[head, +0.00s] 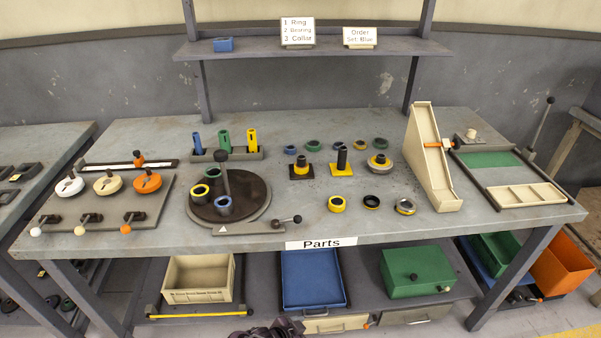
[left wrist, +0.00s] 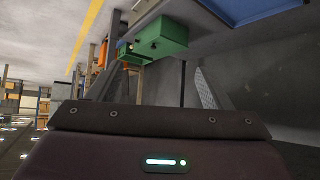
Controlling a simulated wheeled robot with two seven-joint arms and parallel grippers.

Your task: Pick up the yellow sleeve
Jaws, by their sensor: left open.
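The yellow sleeve (head: 252,140) is an upright tube at the right end of a dark rack (head: 228,155) at the back of the bench. A green sleeve (head: 225,141) and a blue sleeve (head: 197,142) stand beside it in the same rack. The dark tip of what looks like my left gripper (head: 286,327) shows at the bottom edge of the head view, low in front of the bench and far from the sleeve. My left gripper (left wrist: 160,120) fills the lower left wrist view, open, with nothing seen in it. My right gripper is not in view.
A dark turntable (head: 258,205) with a post and several rings stands in front of the rack. Loose rings and posts lie to its right. A shelf (head: 315,47) hangs over the back. The bench's front edge and a blue tray (head: 313,280) below lie near my gripper.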

